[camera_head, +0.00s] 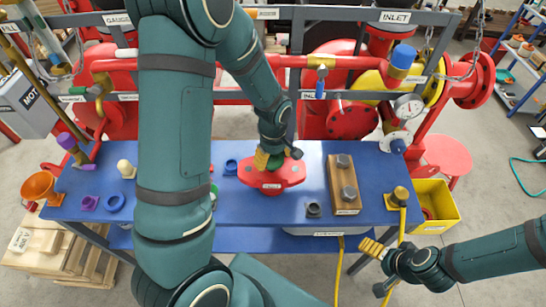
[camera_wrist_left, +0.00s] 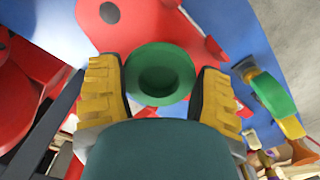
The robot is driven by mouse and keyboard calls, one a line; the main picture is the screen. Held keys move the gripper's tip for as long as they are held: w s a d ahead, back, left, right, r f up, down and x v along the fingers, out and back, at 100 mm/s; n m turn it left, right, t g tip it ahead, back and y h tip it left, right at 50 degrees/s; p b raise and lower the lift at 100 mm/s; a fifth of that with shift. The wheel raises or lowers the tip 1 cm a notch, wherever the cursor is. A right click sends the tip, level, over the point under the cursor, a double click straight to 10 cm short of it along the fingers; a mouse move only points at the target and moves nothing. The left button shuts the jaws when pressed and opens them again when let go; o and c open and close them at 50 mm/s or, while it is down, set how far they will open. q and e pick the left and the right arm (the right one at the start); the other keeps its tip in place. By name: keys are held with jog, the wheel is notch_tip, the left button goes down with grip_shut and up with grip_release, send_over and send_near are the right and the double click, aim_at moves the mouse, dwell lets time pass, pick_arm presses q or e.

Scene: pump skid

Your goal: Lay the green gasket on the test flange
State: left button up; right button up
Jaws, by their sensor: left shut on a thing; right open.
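The green gasket (camera_wrist_left: 160,72) is a ring with a raised hollow middle. My left gripper (camera_wrist_left: 159,68) is shut on it, one yellow finger on each side. In the head view the gasket (camera_head: 275,161) is partly hidden by my left gripper (camera_head: 268,158), at the back part of the red test flange (camera_head: 272,181). The red flange also shows behind the gasket in the left wrist view (camera_wrist_left: 140,22). I cannot tell whether the gasket touches it. My right gripper (camera_head: 375,266) is open and empty, off the bench's front edge at the right.
Red pipework (camera_head: 240,62) stands behind. A yellow bin (camera_head: 436,203) is at right. My left arm hides the bench's left middle.

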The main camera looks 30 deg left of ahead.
pick_arm(q)
jog(key=shift+f+b, duration=1.85)
jog(key=shift+f, duration=0.35)
dwell(0.5)
jog(key=o, duration=0.9)
jog(key=shift+o, duration=0.8)
jog(key=shift+s, duration=0.15)
jog(key=r, duration=1.2)
jog(key=shift+w+r, duration=0.1)
jog(key=shift+w, duration=0.2)
